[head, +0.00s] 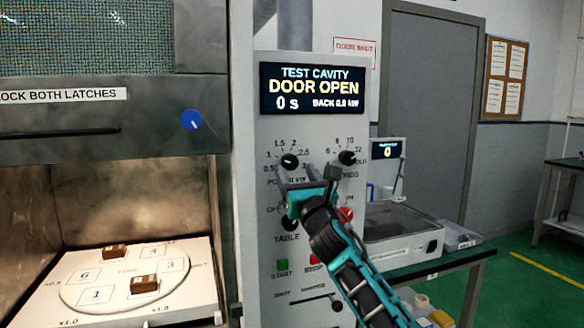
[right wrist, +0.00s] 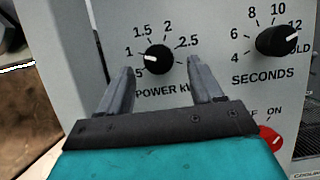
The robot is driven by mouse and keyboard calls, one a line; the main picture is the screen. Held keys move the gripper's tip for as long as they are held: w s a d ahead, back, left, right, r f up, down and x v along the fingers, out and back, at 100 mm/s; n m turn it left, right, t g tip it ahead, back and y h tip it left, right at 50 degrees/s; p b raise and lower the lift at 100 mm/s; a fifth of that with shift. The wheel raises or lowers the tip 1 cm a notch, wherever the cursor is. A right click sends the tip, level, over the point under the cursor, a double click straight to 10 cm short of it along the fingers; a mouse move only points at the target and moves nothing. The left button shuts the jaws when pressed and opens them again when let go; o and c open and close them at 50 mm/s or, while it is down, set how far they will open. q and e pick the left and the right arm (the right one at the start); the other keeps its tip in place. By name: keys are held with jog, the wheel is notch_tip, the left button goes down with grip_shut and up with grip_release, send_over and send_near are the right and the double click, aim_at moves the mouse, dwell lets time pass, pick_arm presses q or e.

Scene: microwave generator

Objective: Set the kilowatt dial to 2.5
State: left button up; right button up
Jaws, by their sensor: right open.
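The black kilowatt dial (head: 289,160) is on the light grey control panel, ringed by a scale up to 2.5. In the right wrist view the dial (right wrist: 158,60) has its white pointer line towards the left, near the 1 mark. My right gripper (head: 297,172) is just in front of and below this dial. In the right wrist view its two fingers (right wrist: 158,80) are open, one on each side of the dial, with gaps to it; contact is not visible. My left gripper is not in view.
The SECONDS dial (head: 347,157) is right of the kilowatt dial. The display (head: 312,89) reads DOOR OPEN. The open cavity at left holds a numbered turntable (head: 80,292) with two brown blocks.

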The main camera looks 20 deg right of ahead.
aim_at(292, 167)
jog(key=shift+x, duration=1.65)
jog(key=c, duration=1.1)
jog(key=shift+m, duration=0.3)
